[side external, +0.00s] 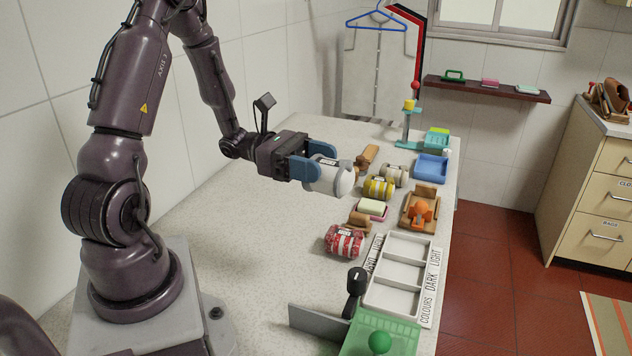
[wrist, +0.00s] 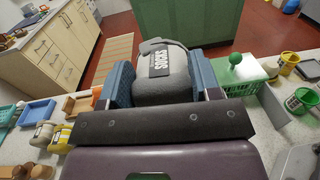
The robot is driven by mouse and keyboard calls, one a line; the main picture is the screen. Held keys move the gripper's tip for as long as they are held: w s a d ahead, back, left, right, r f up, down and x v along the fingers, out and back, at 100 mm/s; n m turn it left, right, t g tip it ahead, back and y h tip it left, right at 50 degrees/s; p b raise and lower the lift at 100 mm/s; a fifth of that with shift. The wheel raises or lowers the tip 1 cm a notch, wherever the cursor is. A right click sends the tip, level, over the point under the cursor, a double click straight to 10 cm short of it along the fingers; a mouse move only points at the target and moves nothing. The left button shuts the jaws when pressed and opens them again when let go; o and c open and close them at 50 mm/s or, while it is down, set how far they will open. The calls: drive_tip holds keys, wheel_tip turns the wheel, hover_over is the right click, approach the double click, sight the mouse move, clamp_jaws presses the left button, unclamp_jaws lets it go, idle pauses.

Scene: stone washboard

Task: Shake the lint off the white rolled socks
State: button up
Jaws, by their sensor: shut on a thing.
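My gripper (side external: 317,168) is shut on a pale rolled pair of socks (side external: 334,181) and holds it above the stone counter (side external: 235,215). The roll looks white to light grey in the side view. In the wrist view the same roll (wrist: 166,88) looks grey, with a dark label reading "SOCKS", and sits between the blue finger pads. I cannot make out lint on it.
A three-part white sorting tray (side external: 398,272) lies at the front right, near a green basket (side external: 385,337). A soap block (side external: 372,207), wooden brushes, an orange item on a wooden tray (side external: 421,211) and a blue tray (side external: 431,167) line the right edge. The counter's left part is clear.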

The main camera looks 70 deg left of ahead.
sight(316, 191)
wheel_tip(316, 191, up, 5)
wheel_tip(316, 191, down, 11)
idle(0.3)
